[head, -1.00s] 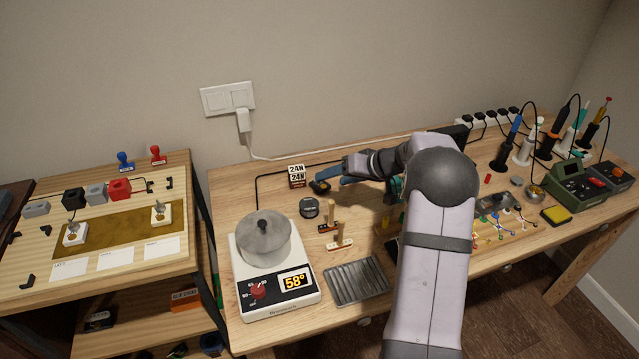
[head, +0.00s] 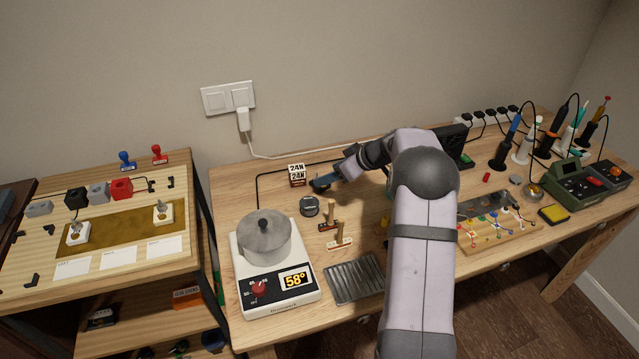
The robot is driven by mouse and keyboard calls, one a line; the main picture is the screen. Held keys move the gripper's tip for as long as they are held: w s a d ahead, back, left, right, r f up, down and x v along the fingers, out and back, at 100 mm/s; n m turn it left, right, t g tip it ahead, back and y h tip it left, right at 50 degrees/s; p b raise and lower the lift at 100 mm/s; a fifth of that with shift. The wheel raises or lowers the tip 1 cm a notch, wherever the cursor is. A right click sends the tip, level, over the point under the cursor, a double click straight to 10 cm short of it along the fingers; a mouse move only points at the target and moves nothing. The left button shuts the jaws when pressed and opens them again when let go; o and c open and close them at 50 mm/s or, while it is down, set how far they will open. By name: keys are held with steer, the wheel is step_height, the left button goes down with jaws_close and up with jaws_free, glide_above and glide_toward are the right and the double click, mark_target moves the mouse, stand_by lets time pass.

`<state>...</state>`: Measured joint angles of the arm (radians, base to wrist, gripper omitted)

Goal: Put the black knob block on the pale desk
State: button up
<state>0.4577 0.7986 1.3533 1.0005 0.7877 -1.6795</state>
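A black block (head: 76,198) stands on the left wooden bench, in a row with grey and red blocks; I cannot make out a knob on it. The pale wooden desk (head: 232,186) fills the middle and right. My gripper (head: 322,184) is over the desk's back part, right of the 24N box. Blue and dark parts show at its tip. They are too small to tell whether its fingers are open or hold something. My gripper is well apart from the black block.
A pot (head: 263,237) stands on a hot plate (head: 278,296) at the desk's left. The 24N box (head: 297,175), a round black tin (head: 309,206), two wooden-handled tools and a ribbed metal tray (head: 354,279) are near. Soldering gear crowds the right.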

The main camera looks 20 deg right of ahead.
steer(key=shift+w+a+f+p, duration=0.35)
steer(key=shift+p, duration=0.05)
steer(key=shift+p+x, duration=0.6)
steer(key=shift+x, duration=1.4)
steer(key=shift+c, duration=0.4)
steer(key=c, duration=1.2)
steer(key=shift+c, duration=0.2)
